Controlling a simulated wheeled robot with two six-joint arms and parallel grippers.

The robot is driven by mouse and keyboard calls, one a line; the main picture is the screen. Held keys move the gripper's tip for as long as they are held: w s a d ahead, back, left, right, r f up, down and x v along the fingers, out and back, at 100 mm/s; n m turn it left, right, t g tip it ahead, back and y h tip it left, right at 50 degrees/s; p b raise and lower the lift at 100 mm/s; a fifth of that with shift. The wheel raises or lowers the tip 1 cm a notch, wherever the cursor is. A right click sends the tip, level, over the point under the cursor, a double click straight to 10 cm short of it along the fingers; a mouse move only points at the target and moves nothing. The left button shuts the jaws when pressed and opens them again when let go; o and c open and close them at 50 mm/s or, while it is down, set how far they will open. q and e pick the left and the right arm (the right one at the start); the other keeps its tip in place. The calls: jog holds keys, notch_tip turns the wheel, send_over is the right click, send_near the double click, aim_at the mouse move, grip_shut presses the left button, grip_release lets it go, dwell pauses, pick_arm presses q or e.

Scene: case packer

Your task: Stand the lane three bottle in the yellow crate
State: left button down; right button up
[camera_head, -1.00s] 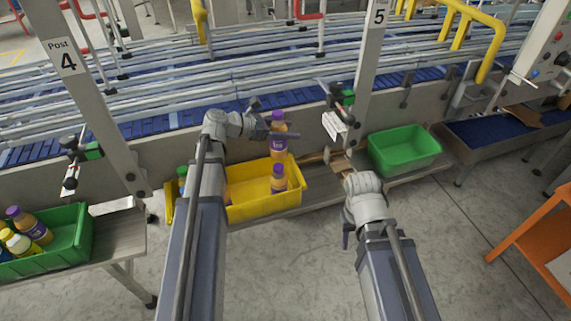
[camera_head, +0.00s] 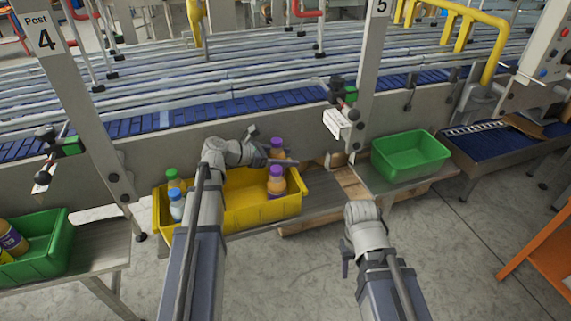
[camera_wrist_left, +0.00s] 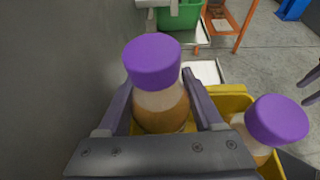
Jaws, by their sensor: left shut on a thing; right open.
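The yellow crate (camera_head: 250,213) stands on a shelf below the conveyor. My left gripper (camera_head: 275,153) is shut on a purple-capped bottle (camera_head: 277,146) at the crate's back right corner. In the left wrist view the fingers (camera_wrist_left: 165,105) flank this upright bottle (camera_wrist_left: 157,85), with the yellow crate (camera_wrist_left: 228,97) around and below it. Whether its base touches the crate floor is hidden. A second purple-capped bottle (camera_head: 276,183) stands in the crate just in front; it also shows in the left wrist view (camera_wrist_left: 268,128). My right gripper (camera_head: 347,262) is open and empty, right of the crate.
A green-capped bottle (camera_head: 174,181) and a white-capped bottle (camera_head: 178,204) stand at the crate's left end. An empty green crate (camera_head: 410,156) is to the right, another green crate (camera_head: 42,250) with bottles to the left. A post (camera_head: 362,80) rises behind the shelf.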

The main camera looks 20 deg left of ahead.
pick_arm(q)
jog(key=shift+f+b, duration=0.5)
jog(key=shift+f, duration=0.15)
jog(key=shift+c, duration=0.2)
grip_release()
jog(key=shift+r, duration=0.15)
